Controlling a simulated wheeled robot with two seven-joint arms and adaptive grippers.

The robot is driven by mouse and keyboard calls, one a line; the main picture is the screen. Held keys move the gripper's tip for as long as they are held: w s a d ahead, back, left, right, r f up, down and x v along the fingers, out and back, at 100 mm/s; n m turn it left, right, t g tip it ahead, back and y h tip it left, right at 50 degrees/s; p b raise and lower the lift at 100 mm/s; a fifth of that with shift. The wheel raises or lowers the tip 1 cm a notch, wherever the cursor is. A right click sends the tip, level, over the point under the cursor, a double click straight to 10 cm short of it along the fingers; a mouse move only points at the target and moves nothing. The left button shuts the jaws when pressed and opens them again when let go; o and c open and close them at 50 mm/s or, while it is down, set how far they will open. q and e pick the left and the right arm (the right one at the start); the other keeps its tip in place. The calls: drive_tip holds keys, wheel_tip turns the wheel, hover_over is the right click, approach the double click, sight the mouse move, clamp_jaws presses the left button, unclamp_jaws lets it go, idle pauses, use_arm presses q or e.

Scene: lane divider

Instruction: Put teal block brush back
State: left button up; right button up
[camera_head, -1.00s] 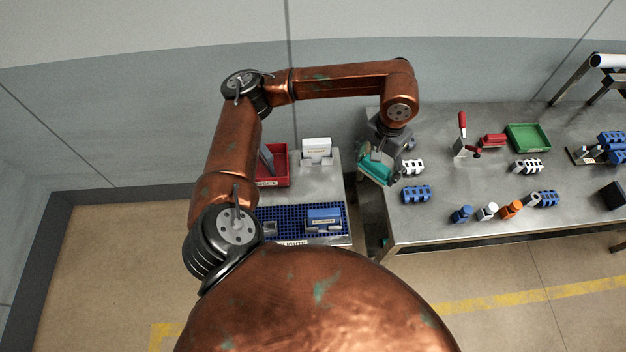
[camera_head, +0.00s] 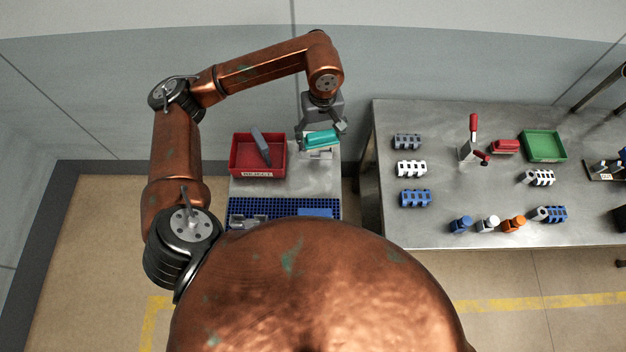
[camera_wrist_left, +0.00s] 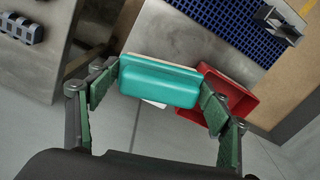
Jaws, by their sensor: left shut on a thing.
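The teal block brush (camera_head: 321,140) is held in my left gripper (camera_head: 322,132), above the back right part of the small left table. In the left wrist view the brush (camera_wrist_left: 160,82) sits between the two green-padded fingers of the left gripper (camera_wrist_left: 160,88), its pale edge facing away from me. Below it in the head view a pale object (camera_head: 320,155) is partly hidden by the brush. My right gripper is not in view.
A red bin (camera_head: 240,170) with a grey tool stands left of the brush, and a blue grid mat (camera_head: 262,206) lies in front. Across a gap, the steel table (camera_head: 400,232) holds several blue and white blocks, a red brush (camera_head: 505,146) and a green tray (camera_head: 543,158).

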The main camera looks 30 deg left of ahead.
sight(319, 144)
use_arm(q)
drive_tip(key=shift+s+f+n, duration=0.1)
drive_tip(key=shift+f+n, duration=0.35)
drive_tip(key=shift+n, duration=0.75)
drive_tip(key=shift+f+n, duration=0.4)
drive_tip(key=shift+n, duration=0.7)
drive_tip(key=f+n, duration=0.1)
drive_tip(key=n, duration=0.2)
drive_tip(key=f+n, duration=0.1)
drive_tip(key=n, duration=0.2)
drive_tip(key=f+n, duration=0.1)
drive_tip(key=n, duration=0.2)
drive_tip(key=shift+s, duration=0.35)
wheel_tip(319, 144, down, 6)
drive_tip(key=s+n+p, duration=0.1)
drive_tip(key=s+n, duration=0.1)
drive_tip(key=n, duration=1.7)
drive_tip(key=shift+a+n, duration=0.2)
drive_tip(key=shift+n, duration=0.1)
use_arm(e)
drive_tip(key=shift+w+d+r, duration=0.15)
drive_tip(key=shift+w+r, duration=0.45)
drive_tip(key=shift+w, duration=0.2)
